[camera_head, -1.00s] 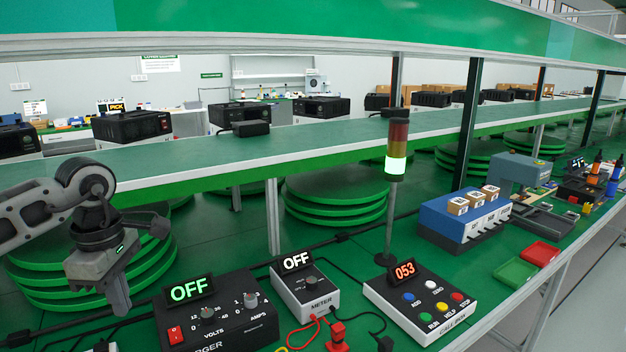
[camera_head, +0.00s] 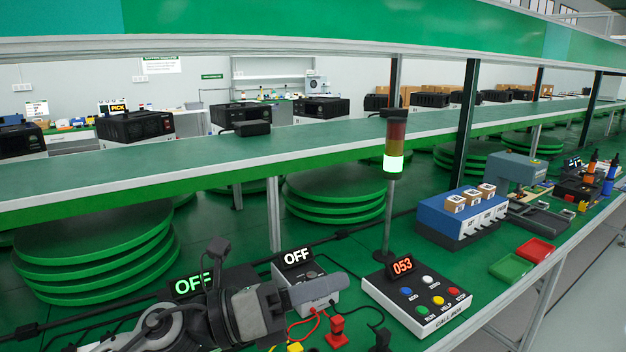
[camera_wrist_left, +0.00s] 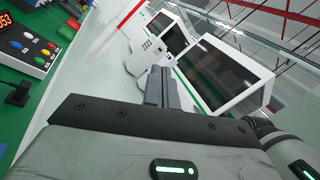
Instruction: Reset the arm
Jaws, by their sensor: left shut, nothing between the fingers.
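My left arm comes in from the bottom left of the head view. My left gripper (camera_head: 322,290) points right, in front of the charger box and the meter (camera_head: 300,262), and partly covers both. Its fingers are shut together with nothing between them. In the left wrist view the closed fingers (camera_wrist_left: 160,88) point up, toward monitors in the distance. I cannot tell from the head view whether the gripper touches the meter. My right gripper is not in view.
The call box (camera_head: 415,300) with coloured buttons stands right of the gripper, beside a lit signal tower (camera_head: 394,150). Red and black leads lie in front of the meter. A blue rack (camera_head: 460,222), a green tray (camera_head: 511,267) and a red tray (camera_head: 536,251) are farther right. A long shelf crosses above.

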